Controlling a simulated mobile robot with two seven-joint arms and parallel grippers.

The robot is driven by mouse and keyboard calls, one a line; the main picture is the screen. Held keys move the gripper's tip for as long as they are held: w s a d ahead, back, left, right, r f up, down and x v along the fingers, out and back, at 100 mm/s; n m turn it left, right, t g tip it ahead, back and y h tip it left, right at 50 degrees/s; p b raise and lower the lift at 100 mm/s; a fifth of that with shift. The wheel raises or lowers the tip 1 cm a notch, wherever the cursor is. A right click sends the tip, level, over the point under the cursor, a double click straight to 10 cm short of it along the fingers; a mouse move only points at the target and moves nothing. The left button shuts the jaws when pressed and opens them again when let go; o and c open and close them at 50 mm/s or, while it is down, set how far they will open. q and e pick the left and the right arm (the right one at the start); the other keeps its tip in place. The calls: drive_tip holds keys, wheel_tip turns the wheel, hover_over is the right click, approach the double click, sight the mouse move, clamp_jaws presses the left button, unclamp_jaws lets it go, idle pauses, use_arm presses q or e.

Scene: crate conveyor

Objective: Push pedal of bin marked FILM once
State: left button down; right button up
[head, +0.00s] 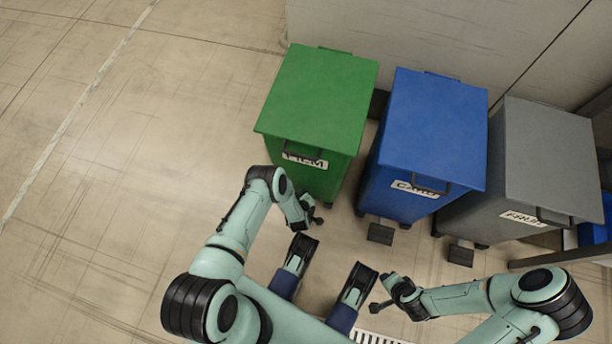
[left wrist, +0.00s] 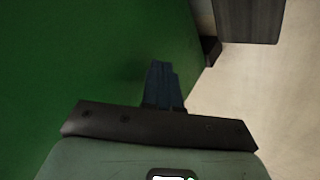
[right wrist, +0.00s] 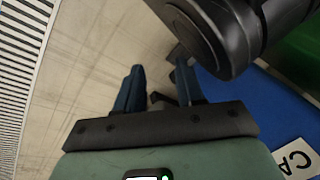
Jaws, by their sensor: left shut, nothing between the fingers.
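The green bin (head: 318,95) marked FILM stands at the left of the row with its lid down. Its label (head: 305,160) is partly covered by a handle. The FILM bin's pedal cannot be made out in the head view, where my left arm and gripper are low at its front. My left gripper (head: 316,214) is shut and empty. In the left wrist view its fingers (left wrist: 162,84) are together before the green bin wall (left wrist: 80,60); I cannot tell whether they touch it. My right gripper (head: 376,306) is low at right, and its fingers (right wrist: 158,88) are apart and empty.
A blue bin (head: 430,125) and a grey bin (head: 545,165) stand to the right, lids down, with dark pedals (head: 380,234) (head: 460,255) at their fronts. A wall is behind. A floor grate (head: 375,338) is near my base. The floor to the left is clear.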

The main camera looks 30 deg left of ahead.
idle(0.3)
